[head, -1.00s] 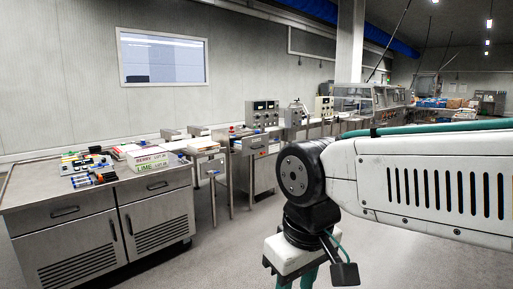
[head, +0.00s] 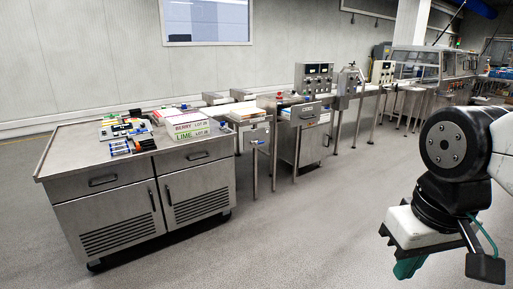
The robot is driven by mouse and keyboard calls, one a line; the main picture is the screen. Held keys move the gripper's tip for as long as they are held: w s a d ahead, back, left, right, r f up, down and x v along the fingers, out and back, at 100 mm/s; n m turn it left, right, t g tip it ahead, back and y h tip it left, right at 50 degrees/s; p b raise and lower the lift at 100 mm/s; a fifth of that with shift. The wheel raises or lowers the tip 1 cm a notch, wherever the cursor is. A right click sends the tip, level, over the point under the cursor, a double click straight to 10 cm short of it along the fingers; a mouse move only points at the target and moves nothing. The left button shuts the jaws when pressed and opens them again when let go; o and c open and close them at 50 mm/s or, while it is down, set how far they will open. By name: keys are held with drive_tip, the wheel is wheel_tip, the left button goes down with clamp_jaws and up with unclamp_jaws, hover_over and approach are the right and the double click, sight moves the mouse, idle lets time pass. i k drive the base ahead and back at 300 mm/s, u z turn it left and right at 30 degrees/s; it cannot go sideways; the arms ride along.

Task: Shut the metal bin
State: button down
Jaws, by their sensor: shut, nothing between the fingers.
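A metal bin (head: 306,116) with a small pale label juts out from the top of a steel cabinet in the middle of the head view. It looks pulled out towards me, but how far is too small to tell. Small coloured items show at its top edge. My gripper (head: 409,268) hangs at the lower right, far nearer to me than the bin and apart from it. Its green fingers are shut and empty, and partly hidden by the white housing above them.
A wheeled steel cabinet (head: 142,206) stands at the left, with markers (head: 132,145) and BERRY and LIME signs (head: 190,131) on top. A steel side table (head: 247,122) stands between it and the bin. The grey floor (head: 290,240) in front is clear.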

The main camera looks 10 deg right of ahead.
sight(309, 113)
drive_tip(key=z, duration=0.7)
drive_tip(key=i, duration=3.75)
drive_tip(key=u, duration=0.95)
drive_tip(key=i, duration=0.95)
drive_tip(key=u, duration=0.5)
